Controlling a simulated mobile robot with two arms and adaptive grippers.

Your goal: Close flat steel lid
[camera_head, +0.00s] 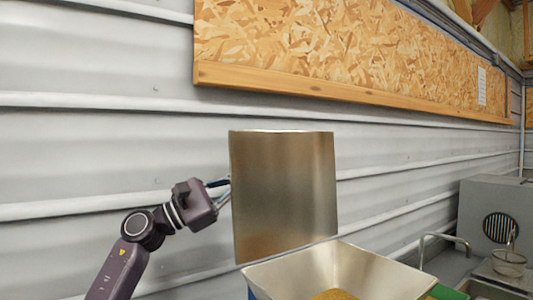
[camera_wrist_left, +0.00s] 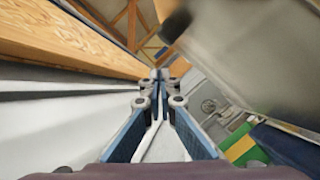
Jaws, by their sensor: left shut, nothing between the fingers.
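The flat steel lid (camera_head: 285,195) stands raised, nearly upright, above the back left edge of the steel hopper (camera_head: 290,274). The hopper is open at the top, with yellow-brown grain-like material (camera_head: 333,295) inside. My left gripper (camera_head: 226,190) is at the lid's left edge; its fingertips are partly hidden there, and I cannot tell whether they touch the lid. In the left wrist view the left gripper (camera_wrist_left: 160,77) has its fingertips together with nothing between them. A large grey panel (camera_wrist_left: 255,50), apparently the lid, fills the upper right of that view. My right gripper is not in view.
A grey corrugated wall (camera_head: 90,130) runs close behind the lid and my left arm. A wood-chip board (camera_head: 330,45) hangs above. At right are a grey machine box (camera_head: 480,205), a curved metal pipe (camera_head: 440,237) and a wire basket (camera_head: 509,263). A green part (camera_head: 448,293) adjoins the hopper.

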